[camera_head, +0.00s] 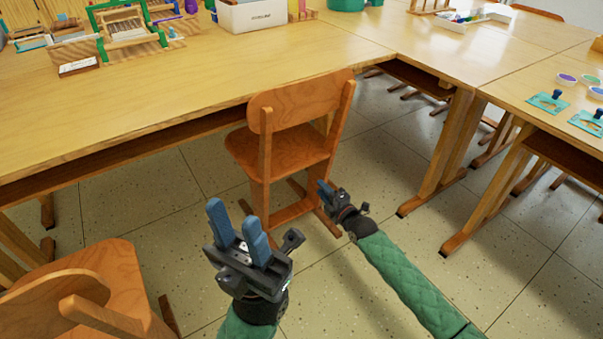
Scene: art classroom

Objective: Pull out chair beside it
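A wooden chair (298,99) stands at the front edge of the long table, its backrest toward me and to the right. Its seat (268,153) lies partly by the table's edge. My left gripper (234,213) is in front of the chair, lower in the picture, with its two blue fingers apart and nothing between them. My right gripper (325,188) is just right of the chair's lower legs. Its fingers overlap in this view, so their gap is hard to see. I cannot tell whether it touches the chair.
The long wooden table (200,85) carries a green-framed loom (128,30) and a white box (252,14). A second wooden chair (85,290) is at the lower left. More tables (450,50) stand at the right. Tiled floor (390,270) is open between them.

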